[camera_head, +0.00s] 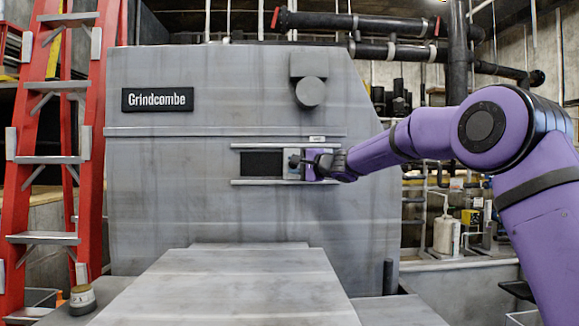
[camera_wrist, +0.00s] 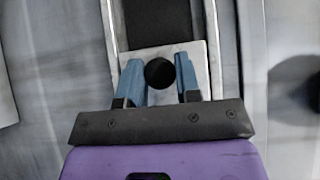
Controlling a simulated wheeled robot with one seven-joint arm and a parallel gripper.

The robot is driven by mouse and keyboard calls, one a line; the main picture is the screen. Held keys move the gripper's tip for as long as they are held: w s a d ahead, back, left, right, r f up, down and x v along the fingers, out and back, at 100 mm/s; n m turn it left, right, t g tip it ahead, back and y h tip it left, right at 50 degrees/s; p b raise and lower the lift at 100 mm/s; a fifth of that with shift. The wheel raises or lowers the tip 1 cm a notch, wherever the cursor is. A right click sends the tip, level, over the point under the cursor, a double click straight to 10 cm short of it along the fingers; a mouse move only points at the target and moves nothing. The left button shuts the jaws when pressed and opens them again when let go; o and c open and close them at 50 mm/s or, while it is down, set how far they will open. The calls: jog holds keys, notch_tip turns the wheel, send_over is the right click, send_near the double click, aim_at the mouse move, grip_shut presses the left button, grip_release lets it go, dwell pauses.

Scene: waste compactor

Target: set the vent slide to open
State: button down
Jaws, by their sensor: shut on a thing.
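The vent slide (camera_head: 291,172) is a pale metal plate between two horizontal rails on the front of the grey Grindcombe machine. Its plate also shows in the wrist view (camera_wrist: 201,58), with a round black knob (camera_wrist: 159,73) on it. The dark vent opening (camera_head: 261,164) lies to the left of the plate and is uncovered there; it shows above the plate in the wrist view (camera_wrist: 157,20). My gripper (camera_wrist: 158,66) is shut on the knob, with one blue finger on each side. In the head view my gripper (camera_head: 301,162) hides part of the plate.
A round fitting (camera_head: 310,92) sticks out above the slide. A flat grey surface (camera_head: 225,290) lies in front of the machine. A red ladder (camera_head: 45,160) stands at left; pipes run behind at right.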

jog(key=shift+d+f, duration=0.15)
jog(key=shift+d, duration=0.05)
jog(key=c, duration=0.8)
grip_release()
jog(key=shift+d, duration=0.2)
jog(key=shift+a, duration=0.1)
jog(key=shift+s, duration=0.1)
jog(key=v, duration=1)
jog(key=shift+s+d, duration=0.2)
jog(key=shift+d, duration=0.05)
